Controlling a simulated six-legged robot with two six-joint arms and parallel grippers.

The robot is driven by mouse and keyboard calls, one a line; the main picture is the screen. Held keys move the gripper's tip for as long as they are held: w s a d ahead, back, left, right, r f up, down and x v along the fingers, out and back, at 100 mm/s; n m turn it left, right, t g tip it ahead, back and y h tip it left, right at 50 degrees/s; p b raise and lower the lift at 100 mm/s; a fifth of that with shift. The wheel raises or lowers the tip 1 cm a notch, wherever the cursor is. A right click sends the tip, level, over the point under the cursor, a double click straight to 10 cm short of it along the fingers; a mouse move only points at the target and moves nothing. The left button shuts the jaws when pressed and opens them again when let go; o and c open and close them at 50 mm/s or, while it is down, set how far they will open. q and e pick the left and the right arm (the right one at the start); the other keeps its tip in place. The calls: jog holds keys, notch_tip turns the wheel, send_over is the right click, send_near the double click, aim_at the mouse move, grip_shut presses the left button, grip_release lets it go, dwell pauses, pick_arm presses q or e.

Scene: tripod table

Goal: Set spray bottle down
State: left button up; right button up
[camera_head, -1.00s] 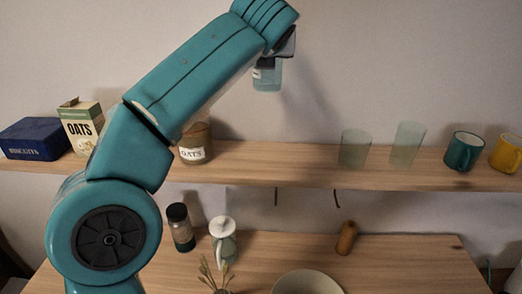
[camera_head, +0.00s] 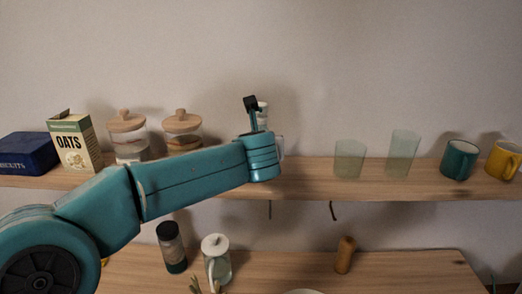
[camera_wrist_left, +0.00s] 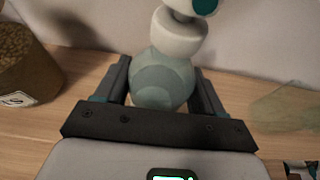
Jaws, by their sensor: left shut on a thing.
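The spray bottle (camera_wrist_left: 165,82) has a translucent grey-green body, a white neck and a teal part on its head. In the left wrist view it stands between the two dark fingers of my left gripper (camera_wrist_left: 160,72), which is shut on it. In the head view the white upper part of the spray bottle (camera_head: 263,116) shows above my wrist, over the wooden shelf (camera_head: 310,180). My wrist hides most of the bottle and the fingers there. The bottle looks about upright; its base is hidden, so I cannot tell whether it touches the shelf. My right gripper is not in view.
Left on the shelf are a blue box (camera_head: 40,150), an oats carton (camera_head: 76,145) and two wooden-lidded jars (camera_head: 127,135) (camera_head: 182,130). Right are two glasses (camera_head: 349,160) (camera_head: 402,153), a teal mug (camera_head: 457,160) and a yellow mug (camera_head: 503,160). Shelf between bottle and glasses is clear.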

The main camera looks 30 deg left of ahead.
pick_arm(q)
jog(key=shift+w+f, duration=0.2)
jog(key=shift+f, duration=0.15)
jog(key=shift+s+d+r, duration=0.2)
jog(key=shift+d+r, duration=0.05)
jog(key=shift+d, duration=0.25)
jog(key=shift+s, duration=0.1)
jog(key=shift+a+f, duration=0.25)
jog(key=o, duration=1.3)
jog(key=shift+a, duration=0.15)
jog(key=shift+o, duration=0.2)
jog(key=shift+w+f, duration=0.1)
jog(key=shift+w, duration=0.15)
jog(key=shift+s+d, duration=0.15)
jog(key=shift+d, duration=0.15)
jog(key=shift+r, duration=0.4)
jog(key=shift+s, duration=0.25)
jog(key=b+v, duration=0.2)
jog(key=v, duration=0.9)
jog(key=shift+s, duration=0.25)
